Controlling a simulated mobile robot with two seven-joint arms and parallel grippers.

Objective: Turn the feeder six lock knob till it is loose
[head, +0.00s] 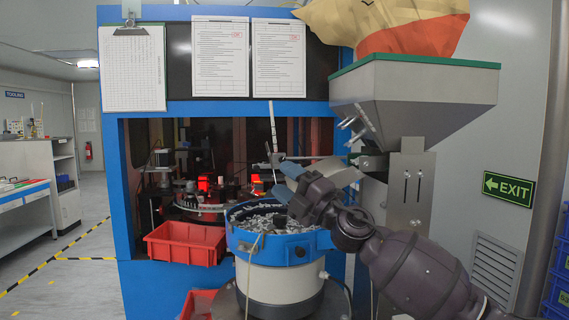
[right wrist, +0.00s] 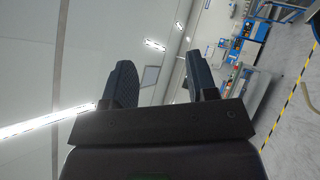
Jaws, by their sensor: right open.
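The feeder bowl (head: 262,250) has a blue rim, a white base and many small pale parts inside. My right gripper (head: 285,181) is over the bowl's right rear side, fingers pointing left, below the hopper (head: 415,95). It is open. The right wrist view shows its two dark fingers (right wrist: 159,75) apart with nothing between them. I cannot make out the feeder six lock knob in either view; my right arm covers part of the bowl's right side and the hopper stand. My left gripper is not in view.
A red bin (head: 185,245) sits left of the bowl, and another red bin (head: 197,304) is lower. A grey hopper stand (head: 408,190) rises on the right. Open floor lies far left.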

